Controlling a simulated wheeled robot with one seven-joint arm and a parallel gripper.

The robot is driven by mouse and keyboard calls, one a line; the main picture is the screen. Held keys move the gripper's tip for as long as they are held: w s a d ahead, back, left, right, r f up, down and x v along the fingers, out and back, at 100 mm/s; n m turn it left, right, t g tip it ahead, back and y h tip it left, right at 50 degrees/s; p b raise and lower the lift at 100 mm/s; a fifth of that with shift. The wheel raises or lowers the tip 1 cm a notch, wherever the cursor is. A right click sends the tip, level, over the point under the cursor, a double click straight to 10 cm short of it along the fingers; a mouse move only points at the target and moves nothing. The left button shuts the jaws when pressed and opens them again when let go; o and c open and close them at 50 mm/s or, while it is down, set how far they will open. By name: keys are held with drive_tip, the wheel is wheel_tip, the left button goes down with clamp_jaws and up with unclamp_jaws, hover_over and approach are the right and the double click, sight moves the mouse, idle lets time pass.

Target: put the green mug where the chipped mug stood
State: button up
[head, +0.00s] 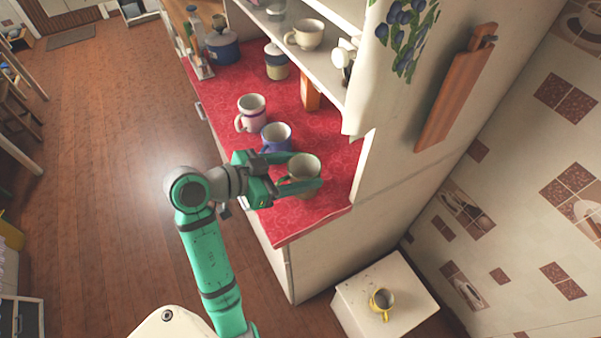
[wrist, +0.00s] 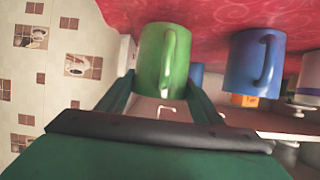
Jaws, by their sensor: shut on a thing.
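The green mug (head: 304,173) is between the two fingers of my gripper (head: 300,178), at the near end of the red counter. My gripper is shut on it. In the wrist view the green mug (wrist: 163,60) shows upside down between the fingers, its handle facing the camera. I cannot tell whether its base touches the counter. A yellow mug (head: 381,302) stands on a low white stand at the lower right, apart from the counter. I see no clear chip on any mug.
A blue mug (head: 276,137) stands close beside the green mug, and a pink mug (head: 251,112) farther along the red counter (head: 300,222). A jar (head: 276,62) and a blue pot (head: 221,46) stand farther back. A shelf with a cream mug (head: 305,35) overhangs the counter.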

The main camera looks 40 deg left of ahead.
drive_tip(key=shift+f, duration=0.75)
drive_tip(key=shift+f, duration=0.15)
drive_tip(key=o, duration=1.3)
drive_tip(key=shift+s, duration=0.1)
drive_tip(key=v, duration=1.2)
drive_tip(key=shift+r, duration=0.25)
